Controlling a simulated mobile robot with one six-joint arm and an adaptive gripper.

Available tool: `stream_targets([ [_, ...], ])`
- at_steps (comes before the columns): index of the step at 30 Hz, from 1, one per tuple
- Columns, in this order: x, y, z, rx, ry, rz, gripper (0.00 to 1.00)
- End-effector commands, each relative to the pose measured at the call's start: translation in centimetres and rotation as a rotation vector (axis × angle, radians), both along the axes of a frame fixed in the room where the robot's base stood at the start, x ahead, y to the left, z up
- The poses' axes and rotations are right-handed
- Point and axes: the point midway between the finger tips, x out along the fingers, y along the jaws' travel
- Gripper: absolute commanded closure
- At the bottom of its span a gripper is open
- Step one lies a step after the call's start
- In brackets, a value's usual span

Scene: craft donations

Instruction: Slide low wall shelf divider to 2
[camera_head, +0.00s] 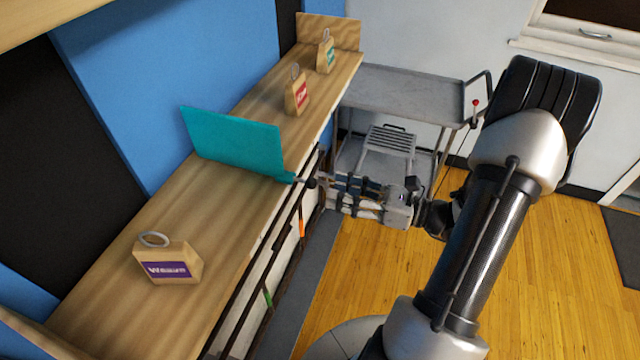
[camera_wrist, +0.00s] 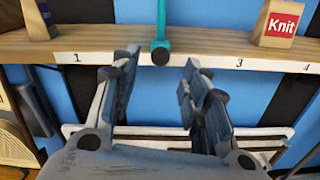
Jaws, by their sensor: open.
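The low wall shelf (camera_head: 205,230) is a long wooden board. A teal upright divider (camera_head: 235,143) stands across it, and its front tab with a dark round knob also shows in the wrist view (camera_wrist: 161,30). The shelf's front strip (camera_wrist: 110,57) shows 1 left of the divider and 3 and 4 right of it; no 2 is visible, and the knob covers the strip between 1 and 3. My gripper (camera_wrist: 160,72) is open, its fingers on either side of the knob in the picture, with gaps to both. In the head view my gripper (camera_head: 325,186) is at the shelf's front edge by the knob.
A purple-labelled wooden bag (camera_head: 165,262) stands on the near side of the divider. A red-labelled "Knit" bag (camera_wrist: 278,22) and a green-labelled one (camera_head: 325,52) stand on the far side. A grey cart (camera_head: 405,90) is beyond my gripper. Shelf beside the divider is clear.

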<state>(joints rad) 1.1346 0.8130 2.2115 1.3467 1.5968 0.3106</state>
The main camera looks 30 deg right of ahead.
Motion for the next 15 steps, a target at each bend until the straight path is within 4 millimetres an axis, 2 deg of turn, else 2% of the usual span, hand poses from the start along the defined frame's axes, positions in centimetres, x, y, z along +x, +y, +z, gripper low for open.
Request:
stream_targets([
  [1,-0.6,-0.7,0.0,-0.001,-0.001,-0.004,0.58],
  [6,-1.9,-1.5,0.0,0.0,-0.001,-0.001,0.58],
  [15,-2.1,-1.7,0.0,0.001,-0.001,0.001,0.58],
])
